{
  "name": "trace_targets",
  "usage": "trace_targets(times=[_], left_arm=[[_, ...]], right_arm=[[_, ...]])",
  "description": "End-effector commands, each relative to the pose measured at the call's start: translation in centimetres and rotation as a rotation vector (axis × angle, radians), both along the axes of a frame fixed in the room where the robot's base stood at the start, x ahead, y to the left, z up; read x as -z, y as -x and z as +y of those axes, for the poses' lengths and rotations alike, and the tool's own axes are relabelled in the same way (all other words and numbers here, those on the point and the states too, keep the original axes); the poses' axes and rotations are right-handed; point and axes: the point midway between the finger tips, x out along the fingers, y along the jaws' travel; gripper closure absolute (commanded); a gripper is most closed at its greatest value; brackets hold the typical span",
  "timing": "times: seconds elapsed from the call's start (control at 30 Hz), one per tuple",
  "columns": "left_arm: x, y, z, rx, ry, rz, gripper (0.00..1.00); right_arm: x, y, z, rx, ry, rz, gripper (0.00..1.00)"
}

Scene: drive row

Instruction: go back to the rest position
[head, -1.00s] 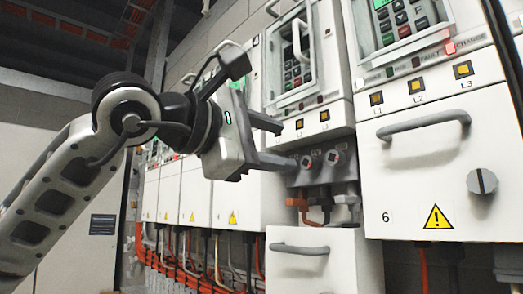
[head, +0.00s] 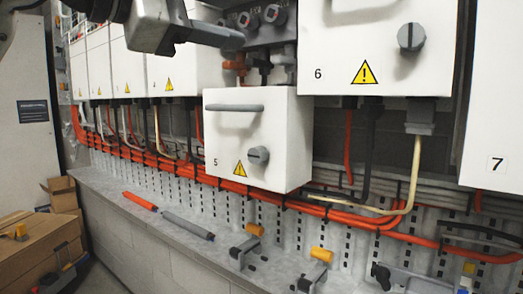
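My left gripper (head: 205,33) comes in from the top left, in front of the dark terminals (head: 262,25) above cabinet 5. Only its lower finger and part of its body show; the upper finger is cut off by the top edge. The visible finger sits at the low end of the body, as when the fingers stood apart earlier, and nothing held shows. My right gripper is not in view.
The white front of cabinet 5 (head: 285,135) sits lower than its neighbours. Cabinet 6 (head: 388,50) hangs to its right. Below, a grey ledge (head: 205,262) holds an orange-and-grey tool (head: 165,213) and metal brackets. Cardboard boxes (head: 38,245) stand at the lower left.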

Motion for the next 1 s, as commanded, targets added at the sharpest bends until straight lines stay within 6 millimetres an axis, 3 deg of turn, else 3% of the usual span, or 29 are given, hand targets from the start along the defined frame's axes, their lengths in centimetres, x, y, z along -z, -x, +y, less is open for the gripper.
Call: trace_targets(times=[0.03, 0.2, 0.37, 0.57, 0.67, 0.77, 0.87, 0.9, 1.0], left_arm=[[2.6, -0.5, -1.6, 0.088, 0.047, 0.099, 0.51], [9.6, 0.3, -5.9, 0.408, 0.345, 0.490, 0.51], [13.8, 1.1, -7.0, 0.626, 0.722, 0.881, 0.51], [19.1, -0.3, -4.7, 0.756, 1.302, 1.355, 0.51], [22.9, -1.7, -2.6, 0.753, 1.635, 1.568, 0.51], [28.1, -2.8, -0.3, 0.699, 1.994, 1.753, 0.51], [34.6, -3.0, 2.1, 0.587, 2.380, 1.900, 0.51], [37.5, -2.7, 3.0, -0.493, -2.387, -1.825, 0.51], [44.7, -0.7, 4.9, -0.254, -2.238, -1.527, 0.51]], right_arm=[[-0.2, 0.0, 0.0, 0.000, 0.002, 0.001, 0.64], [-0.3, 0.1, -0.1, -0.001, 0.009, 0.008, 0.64], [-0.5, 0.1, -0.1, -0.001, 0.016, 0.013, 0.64], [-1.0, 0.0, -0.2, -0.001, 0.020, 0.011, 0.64], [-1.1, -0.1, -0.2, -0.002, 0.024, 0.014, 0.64], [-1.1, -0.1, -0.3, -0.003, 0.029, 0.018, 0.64], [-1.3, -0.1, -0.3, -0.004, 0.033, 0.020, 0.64], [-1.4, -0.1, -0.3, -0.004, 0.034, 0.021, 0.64], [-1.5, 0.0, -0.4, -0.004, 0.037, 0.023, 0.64]])
